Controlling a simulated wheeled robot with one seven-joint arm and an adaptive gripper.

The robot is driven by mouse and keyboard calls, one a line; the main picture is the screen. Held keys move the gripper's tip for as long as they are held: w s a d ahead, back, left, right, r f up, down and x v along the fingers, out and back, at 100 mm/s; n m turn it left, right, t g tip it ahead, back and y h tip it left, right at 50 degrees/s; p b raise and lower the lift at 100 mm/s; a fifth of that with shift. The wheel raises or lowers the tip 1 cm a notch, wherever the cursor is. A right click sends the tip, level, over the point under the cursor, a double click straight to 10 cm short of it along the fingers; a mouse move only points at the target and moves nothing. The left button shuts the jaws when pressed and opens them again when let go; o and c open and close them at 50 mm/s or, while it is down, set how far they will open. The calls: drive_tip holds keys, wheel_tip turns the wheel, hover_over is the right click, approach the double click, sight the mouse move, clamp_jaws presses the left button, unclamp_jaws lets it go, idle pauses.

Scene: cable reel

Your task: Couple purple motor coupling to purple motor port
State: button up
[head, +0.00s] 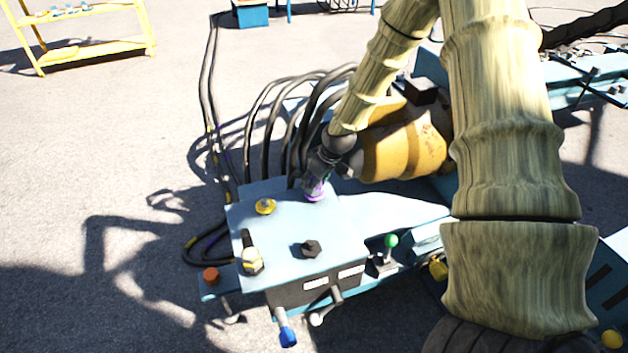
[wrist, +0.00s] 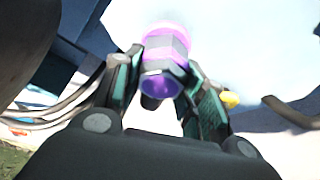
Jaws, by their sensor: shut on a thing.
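My gripper (head: 320,172) points down at the back right corner of the pale blue box top, and it also shows in the wrist view (wrist: 163,66). Its two fingers are shut on the purple motor coupling (wrist: 160,86), a piece with purple bands and a grey middle. In the head view the purple coupling (head: 315,192) shows just under the fingers, at or very near the box top. A bright pink-purple band shows at its far end in the wrist view. I cannot make out the purple motor port separately, nor whether the two touch.
The box top (head: 285,230) also carries a yellow fitting (head: 265,206), a black fitting (head: 312,249) and a silver-yellow one (head: 252,261). Black hoses (head: 265,120) arch behind it. A yellow-brown drum (head: 405,145) is close right of my gripper. Open pavement lies left.

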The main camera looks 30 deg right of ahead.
drive_tip(key=o, duration=1.2)
drive_tip(key=shift+v, duration=5.9)
